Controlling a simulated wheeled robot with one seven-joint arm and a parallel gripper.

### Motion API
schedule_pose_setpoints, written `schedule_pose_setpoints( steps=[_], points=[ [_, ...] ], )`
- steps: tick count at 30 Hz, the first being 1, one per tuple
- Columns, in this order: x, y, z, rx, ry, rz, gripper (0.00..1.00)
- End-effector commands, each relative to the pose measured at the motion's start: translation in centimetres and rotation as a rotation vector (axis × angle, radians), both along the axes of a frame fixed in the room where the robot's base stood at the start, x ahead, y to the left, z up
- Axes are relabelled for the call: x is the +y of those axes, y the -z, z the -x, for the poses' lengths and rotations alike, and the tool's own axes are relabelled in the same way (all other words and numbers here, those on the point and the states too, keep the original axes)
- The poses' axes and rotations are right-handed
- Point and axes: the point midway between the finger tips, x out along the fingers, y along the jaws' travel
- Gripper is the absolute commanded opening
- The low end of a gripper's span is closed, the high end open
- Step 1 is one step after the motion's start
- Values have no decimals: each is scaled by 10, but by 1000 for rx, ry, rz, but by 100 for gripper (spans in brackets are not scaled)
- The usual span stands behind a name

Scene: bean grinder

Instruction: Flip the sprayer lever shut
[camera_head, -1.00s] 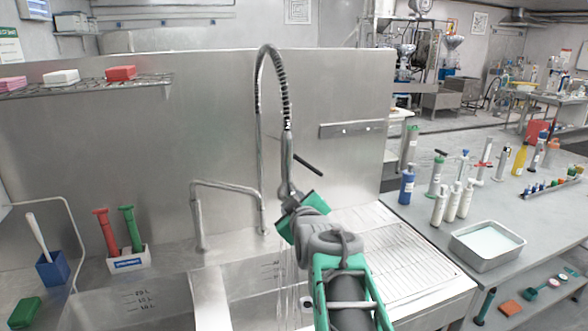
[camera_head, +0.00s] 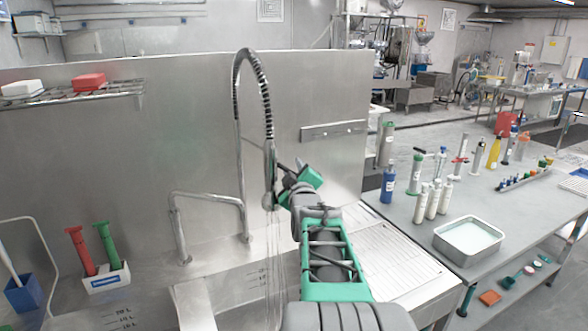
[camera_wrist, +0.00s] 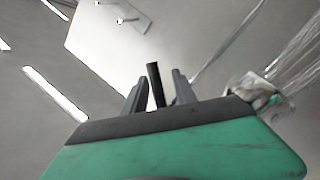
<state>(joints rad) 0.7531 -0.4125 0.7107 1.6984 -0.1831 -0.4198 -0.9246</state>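The sprayer (camera_head: 269,178) hangs from a coiled spring hose over the sink, and thin streams of water fall from it. Its black lever (camera_head: 285,167) sticks out to the right and is partly hidden by my gripper (camera_head: 289,181). In the wrist view the dark lever (camera_wrist: 156,84) stands between the two grey fingers of my gripper (camera_wrist: 158,90), with gaps showing on both sides. The fingers are apart. The sprayer head (camera_wrist: 255,95) is to the right in the wrist view, with water streaks beside it.
A steel sink faucet (camera_head: 180,225) stands left of the hose. A steel backsplash (camera_head: 190,120) rises behind. A holder (camera_head: 106,278) with red and green tools sits at left. The right-hand table (camera_head: 405,225) carries bottles and a metal tray (camera_head: 469,249).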

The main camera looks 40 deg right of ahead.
Motion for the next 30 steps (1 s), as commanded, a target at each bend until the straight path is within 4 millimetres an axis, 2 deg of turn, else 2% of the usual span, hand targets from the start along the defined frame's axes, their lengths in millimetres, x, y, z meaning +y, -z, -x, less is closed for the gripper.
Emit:
schedule_pose_setpoints(
  steps=[3,15,30],
  points=[
    [0,0,0,0,0,0,33],
    [0,0,0,0,0,0,0],
    [1,0,1,0,0,0,0]
  ],
)
